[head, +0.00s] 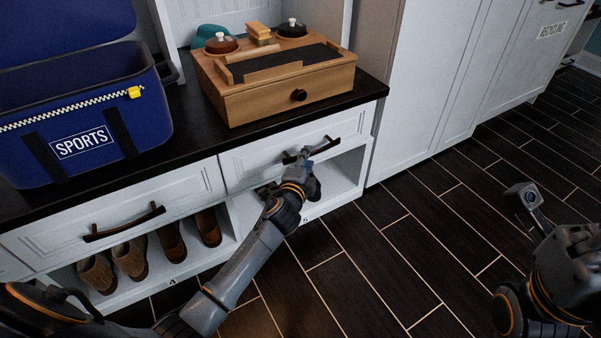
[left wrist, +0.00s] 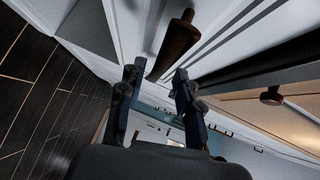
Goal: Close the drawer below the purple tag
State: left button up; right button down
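No purple tag shows in either view. Two white drawers sit under the dark counter, a right one (head: 246,164) and a left one (head: 50,232). My left gripper (head: 308,153) is at the dark handle of the right drawer. In the left wrist view, the fingers of my left gripper (left wrist: 156,76) are apart, with one end of the handle (left wrist: 176,42) showing between the tips. I cannot tell whether they touch it. Both drawer fronts look about flush with the cabinet. My right arm (head: 565,270) is at the far right; its fingers are not clear.
A wooden box (head: 255,105) and a blue sports bag (head: 140,110) stand on the counter (head: 190,130). Brown shoes (head: 130,258) sit in the cubby below the left drawer. Tall white cabinets (head: 425,80) stand at right. The dark floor (head: 400,230) is clear.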

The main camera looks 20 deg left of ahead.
pick_arm(q)
jog(key=s+r, duration=0.1)
jog(key=s, duration=0.6)
jog(key=shift+s+d, duration=0.2)
jog(key=shift+d, duration=0.2)
